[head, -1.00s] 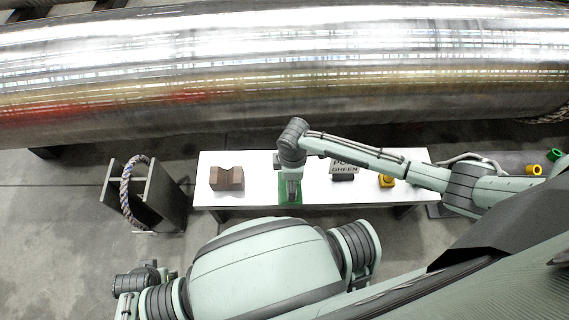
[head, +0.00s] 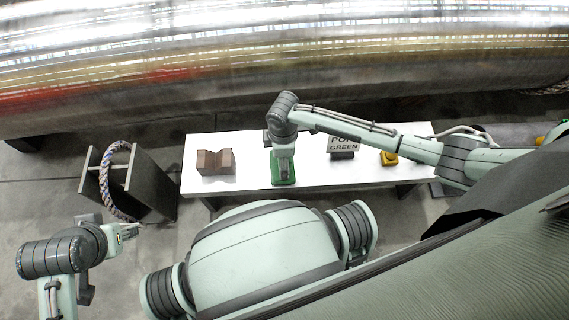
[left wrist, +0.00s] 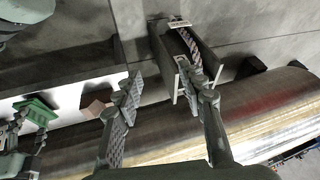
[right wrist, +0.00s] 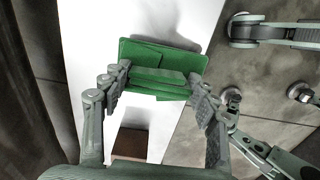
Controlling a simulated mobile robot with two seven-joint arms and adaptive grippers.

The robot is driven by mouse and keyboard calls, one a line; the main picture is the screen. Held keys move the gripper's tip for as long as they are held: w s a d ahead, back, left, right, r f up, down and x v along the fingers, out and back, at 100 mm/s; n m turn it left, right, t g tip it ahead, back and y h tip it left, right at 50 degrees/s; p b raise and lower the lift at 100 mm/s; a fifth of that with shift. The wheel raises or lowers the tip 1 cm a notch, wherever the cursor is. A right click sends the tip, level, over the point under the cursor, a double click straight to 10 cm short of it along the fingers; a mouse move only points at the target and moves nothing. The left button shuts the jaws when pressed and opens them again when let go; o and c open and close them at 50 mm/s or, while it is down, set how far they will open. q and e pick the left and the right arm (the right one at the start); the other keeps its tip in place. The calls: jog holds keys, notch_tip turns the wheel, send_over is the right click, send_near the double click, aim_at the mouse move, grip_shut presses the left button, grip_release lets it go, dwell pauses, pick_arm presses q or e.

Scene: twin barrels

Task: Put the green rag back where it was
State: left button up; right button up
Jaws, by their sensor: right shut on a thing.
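The green rag (right wrist: 160,73) shows in the right wrist view as a raised green fold on a flat green square (right wrist: 185,62). I cannot tell where the rag ends and that square begins. My right gripper (right wrist: 158,82) is shut on the rag, low over the white table (head: 235,148). In the head view the gripper (head: 283,176) points down at the green patch, partly covering it. My left gripper (head: 130,228) is empty and away from the table, near the dark stand. Its fingers (left wrist: 165,90) are spread apart in the left wrist view.
On the table are a brown notched block (head: 215,161), a sign reading GREEN (head: 343,145) and a yellow item (head: 389,158). A dark stand with a rope loop (head: 117,180) is left of the table. A large metal barrel (head: 270,60) lies behind.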

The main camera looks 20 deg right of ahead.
pick_arm(q)
jog(key=shift+w+d+r+t+b, duration=0.15)
jog(key=shift+w+d+r+t, duration=0.15)
jog(key=shift+r, duration=0.2)
jog(key=shift+w+d+r+t+b, duration=0.1)
jog(key=shift+w+d+r+t, duration=0.15)
jog(key=shift+r, duration=0.3)
jog(key=shift+w+d+r+t+b, duration=0.15)
jog(key=shift+w+d+r+t, duration=0.15)
jog(key=shift+r, duration=0.2)
pick_arm(e)
jog(key=shift+f, duration=0.6)
pick_arm(q)
jog(key=shift+s, duration=0.1)
pick_arm(e)
jog(key=shift+f, duration=0.2)
jog(key=o, duration=1.1)
pick_arm(q)
jog(key=shift+d, duration=0.15)
